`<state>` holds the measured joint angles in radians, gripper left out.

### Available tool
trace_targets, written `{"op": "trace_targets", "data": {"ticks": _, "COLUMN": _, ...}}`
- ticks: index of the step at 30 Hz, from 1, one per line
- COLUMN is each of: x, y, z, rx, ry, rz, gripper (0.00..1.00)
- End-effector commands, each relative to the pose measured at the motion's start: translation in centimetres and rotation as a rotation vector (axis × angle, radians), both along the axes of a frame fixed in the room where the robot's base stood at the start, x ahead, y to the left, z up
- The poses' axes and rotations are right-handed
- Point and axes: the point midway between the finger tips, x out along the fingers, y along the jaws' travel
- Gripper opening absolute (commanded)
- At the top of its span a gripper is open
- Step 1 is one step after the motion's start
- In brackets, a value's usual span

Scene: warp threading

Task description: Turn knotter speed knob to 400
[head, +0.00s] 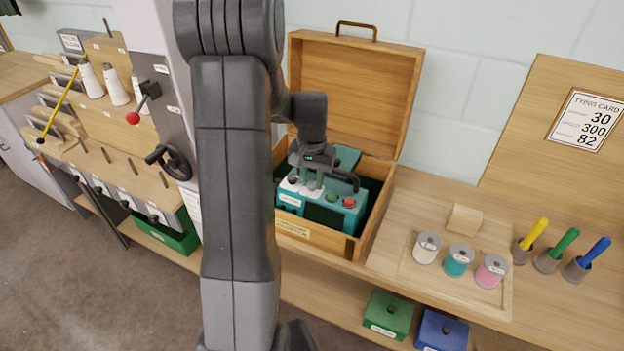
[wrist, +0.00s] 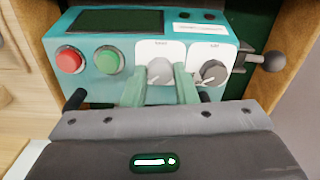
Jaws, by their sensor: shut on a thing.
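The teal knotter (head: 325,205) sits inside the open wooden case (head: 366,238). In the wrist view its panel has a light grey knob (wrist: 160,71) on a white plate, and a darker knob (wrist: 214,73) to the right. The small plate labels and scale marks are too blurred to read, so I cannot tell the setting. My gripper (wrist: 161,88) reaches over the panel with its two greenish fingers on either side of the light grey knob, shut on it. In the head view my gripper (head: 312,182) is above the knotter, and my arm hides part of the case.
A red button (wrist: 70,60) and a green button (wrist: 110,60) are beside the held knob. The raised case lid (head: 355,95) stands behind. Several spools and coloured-handled tools stand to the right. The tying card (head: 586,120) reads 30, 300 and 82.

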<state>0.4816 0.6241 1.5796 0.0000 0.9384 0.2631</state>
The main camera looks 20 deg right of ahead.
Motion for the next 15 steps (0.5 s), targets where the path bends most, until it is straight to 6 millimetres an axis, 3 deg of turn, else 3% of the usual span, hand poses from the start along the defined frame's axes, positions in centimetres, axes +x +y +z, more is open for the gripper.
{"op": "trace_targets", "data": {"ticks": 15, "x": 0.07, "y": -0.05, "z": 0.12, "rx": -0.001, "ry": -0.003, "rz": -0.030, "gripper": 0.03}}
